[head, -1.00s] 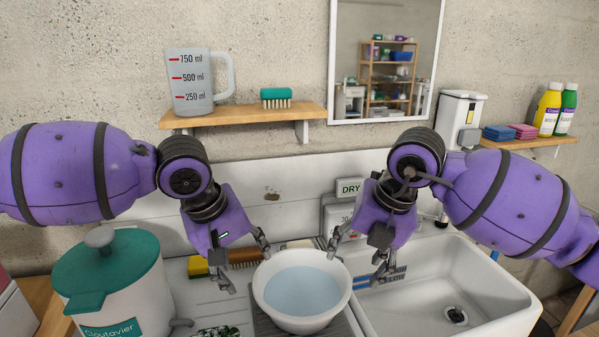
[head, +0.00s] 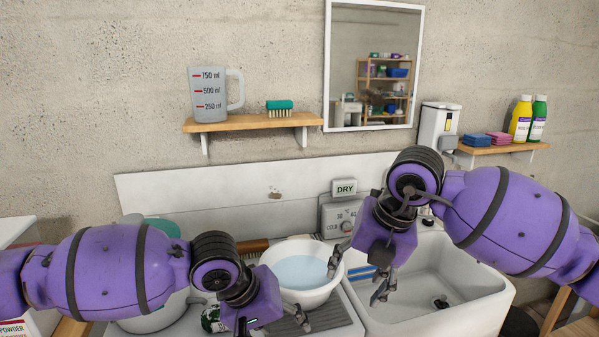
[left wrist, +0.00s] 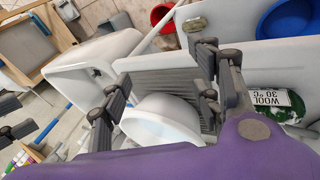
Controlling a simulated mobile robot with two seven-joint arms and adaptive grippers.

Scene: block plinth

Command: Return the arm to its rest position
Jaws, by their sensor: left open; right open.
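My left gripper (head: 278,322) is low at the bottom edge of the head view, in front of the white bowl (head: 303,296), and partly cut off. In the left wrist view its open fingers (left wrist: 165,85) spread with nothing between the tips, and the bowl (left wrist: 160,122) shows beyond them. My right gripper (head: 358,276) is open and empty, by the bowl's right side and the sink's left edge. The bowl holds bluish water and stands upright on a grey ribbed mat (head: 335,316).
A white sink (head: 480,292) is to the right. A pot with a teal lid (head: 160,226) is partly hidden behind my left arm. A shelf (head: 250,122) holds a measuring jug (head: 208,97) and a brush (head: 280,107). A DRY sign (head: 345,187) stands behind the bowl.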

